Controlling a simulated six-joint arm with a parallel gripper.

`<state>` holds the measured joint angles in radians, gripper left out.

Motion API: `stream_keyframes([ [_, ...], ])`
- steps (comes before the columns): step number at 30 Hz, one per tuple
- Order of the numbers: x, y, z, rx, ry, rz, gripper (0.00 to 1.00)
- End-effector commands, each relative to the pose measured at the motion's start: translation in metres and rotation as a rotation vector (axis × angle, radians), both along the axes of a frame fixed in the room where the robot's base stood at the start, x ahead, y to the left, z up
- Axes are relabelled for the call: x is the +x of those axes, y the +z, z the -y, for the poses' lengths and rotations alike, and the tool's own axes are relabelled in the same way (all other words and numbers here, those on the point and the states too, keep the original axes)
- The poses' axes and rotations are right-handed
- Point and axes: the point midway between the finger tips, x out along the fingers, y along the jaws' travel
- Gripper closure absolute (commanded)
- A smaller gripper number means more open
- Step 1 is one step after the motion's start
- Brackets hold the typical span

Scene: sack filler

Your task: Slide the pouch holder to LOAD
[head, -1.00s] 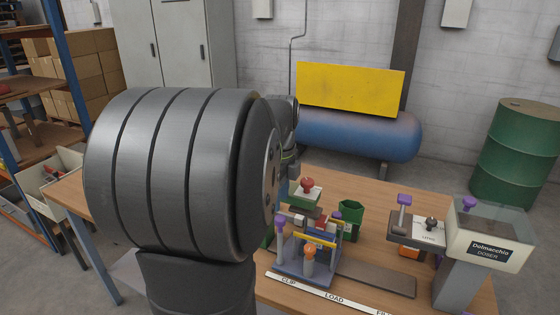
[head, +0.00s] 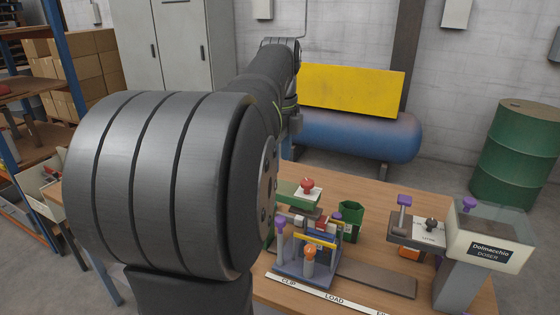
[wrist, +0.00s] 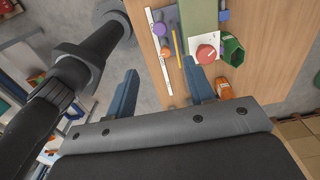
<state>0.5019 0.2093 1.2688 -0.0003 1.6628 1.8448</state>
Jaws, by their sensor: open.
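The pouch holder (head: 290,268) is a grey-blue carriage with purple-topped posts, an orange knob (head: 309,252) and a yellow bar (head: 314,240). In the head view it stands at the left end of a dark track (head: 375,279), beside the CLIP end of a white label strip (head: 333,299); LOAD is just to its right. The wrist view shows the holder (wrist: 171,17) beyond the fingers, near the top. My gripper (wrist: 160,67) has its two blue fingers spread, with nothing between them. It is hidden in the head view behind my arm.
A red knob on a white plate (head: 307,188) and a green bin (head: 350,219) stand behind the holder. A doser (head: 487,247) stands at the right. The track right of the holder is clear. An orange object (wrist: 223,88) lies near the right finger in the wrist view.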

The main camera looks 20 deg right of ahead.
Motion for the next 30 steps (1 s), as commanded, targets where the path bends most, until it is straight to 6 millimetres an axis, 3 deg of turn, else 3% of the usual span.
stream_keyframes([
  [5,0.0,0.0,-0.001,0.0,0.168,0.0,0.51],
  [12,0.0,-0.001,-0.002,0.0,0.54,-0.001,0.51],
  [20,0.0,-0.006,-0.002,0.001,0.692,-0.002,0.51],
  [25,-0.001,-0.029,-0.002,0.003,0.692,-0.003,0.51],
  [30,-0.001,-0.066,-0.002,0.005,0.69,-0.004,0.51],
])
